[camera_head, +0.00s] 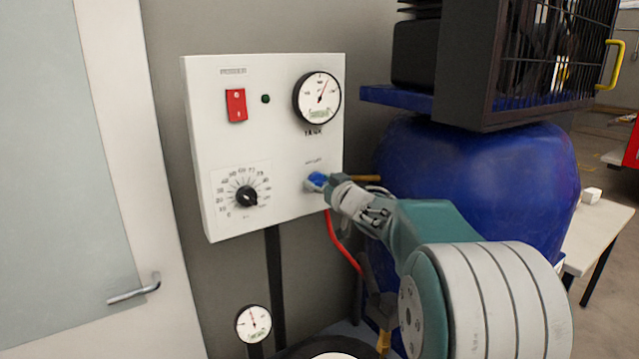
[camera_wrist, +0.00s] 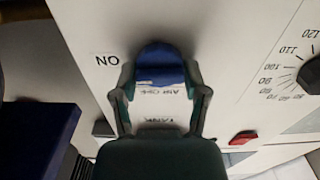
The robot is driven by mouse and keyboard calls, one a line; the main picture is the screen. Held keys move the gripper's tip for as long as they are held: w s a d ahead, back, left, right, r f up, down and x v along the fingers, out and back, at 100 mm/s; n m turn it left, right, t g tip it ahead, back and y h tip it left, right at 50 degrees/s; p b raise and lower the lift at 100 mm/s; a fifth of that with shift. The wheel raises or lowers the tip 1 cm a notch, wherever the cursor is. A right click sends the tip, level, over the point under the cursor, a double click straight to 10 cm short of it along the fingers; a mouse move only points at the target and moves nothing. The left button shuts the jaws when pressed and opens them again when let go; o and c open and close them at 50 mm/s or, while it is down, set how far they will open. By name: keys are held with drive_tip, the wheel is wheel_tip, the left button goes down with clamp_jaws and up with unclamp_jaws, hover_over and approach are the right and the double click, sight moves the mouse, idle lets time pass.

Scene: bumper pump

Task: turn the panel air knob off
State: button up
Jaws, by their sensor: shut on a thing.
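The panel air knob is blue (camera_head: 317,180) and sits on the lower right of the white control panel (camera_head: 265,150). It also shows in the wrist view (camera_wrist: 160,68), between the two fingers. My gripper (camera_head: 325,182) is at the knob, with its fingers shut on the knob's sides. In the wrist view my gripper (camera_wrist: 160,85) has one finger on each side of the knob. The word "ON" shows on the panel left of the knob in the wrist view. Other lettering by the knob is partly hidden.
The panel also carries a red switch (camera_head: 236,105), a tank gauge (camera_head: 317,97) and a black dial (camera_head: 246,196). A blue tank (camera_head: 470,185) stands right of the panel. A red hose (camera_head: 342,245) hangs below it. A door handle (camera_head: 134,289) is at the left.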

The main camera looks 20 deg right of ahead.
drive_tip(key=n, duration=0.4)
drive_tip(key=shift+a+n, duration=0.1)
drive_tip(key=shift+n, duration=0.3)
drive_tip(key=n, duration=0.4)
drive_tip(key=shift+n, duration=0.3)
drive_tip(key=n, duration=0.4)
drive_tip(key=shift+a+f, duration=0.1)
drive_tip(key=shift+f, duration=0.05)
drive_tip(key=shift+f+n, duration=0.15)
drive_tip(key=shift+n, duration=1.85)
drive_tip(key=shift+f, duration=0.1)
drive_tip(key=o, duration=1.1)
drive_tip(key=shift+o, duration=0.2)
drive_tip(key=shift+a, duration=0.1)
